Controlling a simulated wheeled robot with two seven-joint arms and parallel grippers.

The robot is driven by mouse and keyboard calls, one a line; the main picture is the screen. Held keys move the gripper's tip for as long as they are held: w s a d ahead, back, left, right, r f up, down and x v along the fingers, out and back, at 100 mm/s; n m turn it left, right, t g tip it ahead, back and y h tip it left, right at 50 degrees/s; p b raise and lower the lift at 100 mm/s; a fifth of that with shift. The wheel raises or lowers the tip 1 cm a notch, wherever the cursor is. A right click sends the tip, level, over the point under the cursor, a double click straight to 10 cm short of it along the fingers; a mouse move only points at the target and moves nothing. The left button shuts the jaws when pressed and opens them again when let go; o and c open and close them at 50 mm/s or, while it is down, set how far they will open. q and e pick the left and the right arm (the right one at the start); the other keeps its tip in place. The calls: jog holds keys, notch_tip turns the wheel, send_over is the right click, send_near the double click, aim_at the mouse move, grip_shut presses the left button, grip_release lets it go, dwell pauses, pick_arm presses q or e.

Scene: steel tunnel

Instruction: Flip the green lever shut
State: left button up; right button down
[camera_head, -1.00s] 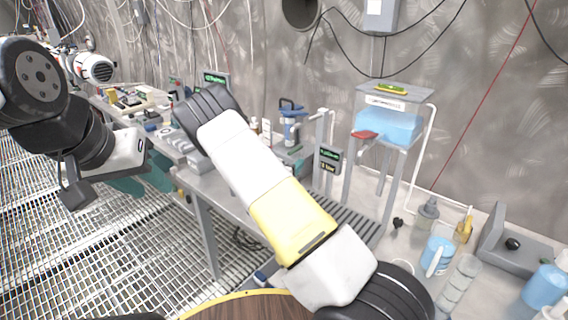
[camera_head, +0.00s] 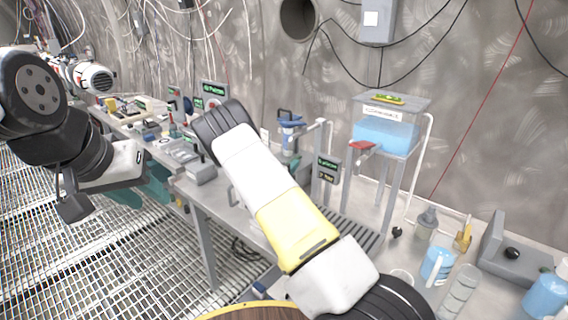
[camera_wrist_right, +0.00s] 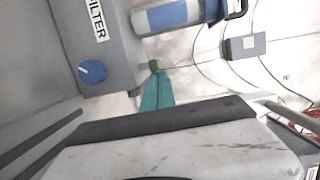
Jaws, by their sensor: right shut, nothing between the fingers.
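A small dark green piece (camera_wrist_right: 154,65), which looks like the lever, shows in the right wrist view below the blue filter cylinder (camera_wrist_right: 172,15). My right gripper (camera_wrist_right: 156,78) has its teal fingers shut together and empty. Its tips are right at the green piece; I cannot tell whether they touch. In the head view my right arm hides that gripper. There the blue filter unit (camera_head: 289,128) stands on the bench just right of my arm, and the lever is not clear. My left gripper (camera_head: 130,190) hangs at the left over the grating, away from the bench; its jaw gap is unclear.
A grey box labelled FILTER with a blue knob (camera_wrist_right: 92,71) stands beside my right gripper. A water tank (camera_head: 386,136) with a red lever (camera_head: 362,146) stands right of the filter. Bottles and a blue jug (camera_head: 437,265) crowd the bench at the right.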

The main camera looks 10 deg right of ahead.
jog(key=shift+a, duration=0.15)
jog(key=shift+w+a, duration=0.85)
jog(key=shift+w, duration=0.3)
jog(key=shift+w+a, duration=0.8)
jog(key=shift+w, duration=0.3)
jog(key=v, duration=0.7)
jog(key=shift+s+a, duration=0.25)
jog(key=shift+s, duration=0.05)
